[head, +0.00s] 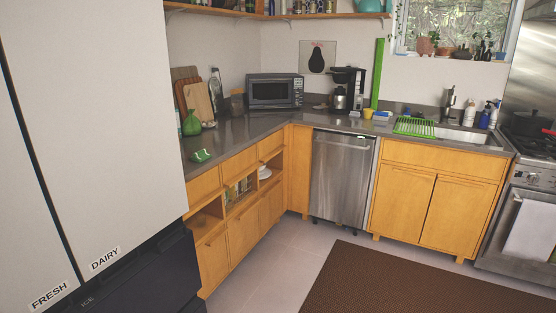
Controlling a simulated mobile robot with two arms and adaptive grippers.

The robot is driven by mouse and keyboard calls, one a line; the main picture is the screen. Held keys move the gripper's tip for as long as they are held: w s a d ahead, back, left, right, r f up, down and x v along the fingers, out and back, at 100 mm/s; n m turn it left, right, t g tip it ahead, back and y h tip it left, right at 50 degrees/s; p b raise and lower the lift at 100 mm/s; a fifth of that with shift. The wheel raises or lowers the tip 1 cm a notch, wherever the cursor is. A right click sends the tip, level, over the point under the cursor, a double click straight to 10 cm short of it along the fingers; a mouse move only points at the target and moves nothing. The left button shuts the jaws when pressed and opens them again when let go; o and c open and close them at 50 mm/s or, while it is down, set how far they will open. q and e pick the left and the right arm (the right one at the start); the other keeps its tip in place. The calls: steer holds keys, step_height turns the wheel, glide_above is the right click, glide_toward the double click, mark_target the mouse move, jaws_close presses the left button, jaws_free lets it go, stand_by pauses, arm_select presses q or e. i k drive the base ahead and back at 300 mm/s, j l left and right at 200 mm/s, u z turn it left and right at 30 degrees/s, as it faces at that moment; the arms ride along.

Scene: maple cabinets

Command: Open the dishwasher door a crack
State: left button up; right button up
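The dishwasher (340,180) is a stainless steel front set under the dark counter, between the corner cabinet and the sink cabinet. Its door looks shut and upright. A horizontal bar handle (342,143) runs across the top of the door. The dishwasher stands across the room from me, near the middle of the head view. Neither of my grippers shows in this view.
A large white fridge (110,110) fills the left side. A brown rug (415,282) lies on the floor at the lower right, in front of the sink cabinet (430,205). Bare tile floor (275,262) lies before the dishwasher. A stove (520,215) stands at the far right.

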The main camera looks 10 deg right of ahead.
mark_target(342, 162)
steer(key=i+l+z, duration=0.4)
steer(key=i, duration=0.5)
steer(key=i+z, duration=0.45)
steer(key=i, duration=0.45)
